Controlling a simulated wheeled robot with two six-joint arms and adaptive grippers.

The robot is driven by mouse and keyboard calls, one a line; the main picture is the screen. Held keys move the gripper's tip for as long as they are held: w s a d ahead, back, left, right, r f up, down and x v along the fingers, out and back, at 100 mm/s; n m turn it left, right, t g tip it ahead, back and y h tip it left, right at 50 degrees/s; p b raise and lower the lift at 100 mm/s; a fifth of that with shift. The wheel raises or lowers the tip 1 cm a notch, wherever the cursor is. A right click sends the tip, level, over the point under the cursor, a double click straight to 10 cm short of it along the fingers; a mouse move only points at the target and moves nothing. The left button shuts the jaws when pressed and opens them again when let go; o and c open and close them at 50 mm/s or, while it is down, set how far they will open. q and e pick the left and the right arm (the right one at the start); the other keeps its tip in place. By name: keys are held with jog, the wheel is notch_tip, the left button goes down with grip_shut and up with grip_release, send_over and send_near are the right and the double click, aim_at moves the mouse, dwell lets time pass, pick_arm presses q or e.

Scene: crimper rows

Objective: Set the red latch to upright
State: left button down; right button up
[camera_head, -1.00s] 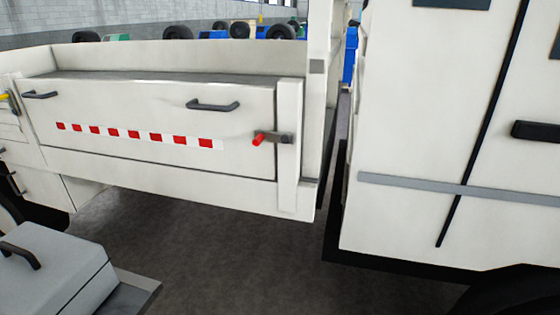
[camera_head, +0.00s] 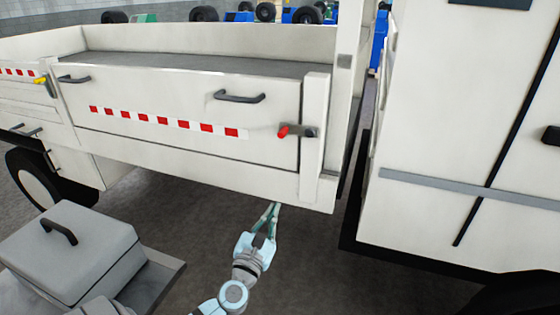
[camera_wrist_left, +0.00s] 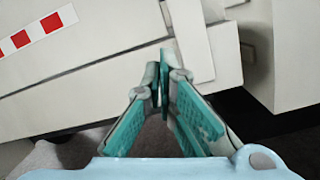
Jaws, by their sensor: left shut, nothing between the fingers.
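The red latch (camera_head: 284,131) sits at the right end of the white truck side panel (camera_head: 190,143). Its red grip points left and slightly forward from a dark grey mount on the corner post, so it lies about level rather than upright. My left gripper (camera_head: 274,206) is below the latch and below the panel's lower edge, apart from both. In the left wrist view its teal fingers (camera_wrist_left: 164,72) meet at the tips with nothing between them. The latch does not show in that view. My right gripper is not in view.
A yellow latch (camera_head: 40,80) is on the panel farther left. Dark handles (camera_head: 239,97) stick out from the panel. The white cab (camera_head: 440,130) stands at the right beyond a narrow gap. A grey box (camera_head: 75,245) is at the lower left. Floor below the panel is clear.

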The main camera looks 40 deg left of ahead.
pick_arm(q)
notch_tip(320, 180, up, 6)
jog(key=n+y, duration=0.1)
jog(key=n, duration=0.4)
jog(key=shift+s+r+n, duration=0.15)
jog(key=shift+s+n, duration=0.1)
jog(key=shift+n, duration=0.15)
jog(key=shift+w, duration=0.1)
jog(key=p, duration=0.4)
send_near(296, 133)
jog(key=w+a+f, duration=0.1)
jog(key=w+a, duration=0.2)
jog(key=a, duration=0.1)
jog(key=shift+w+a+f, duration=0.2)
jog(key=shift+f, duration=0.05)
jog(key=shift+w, duration=0.1)
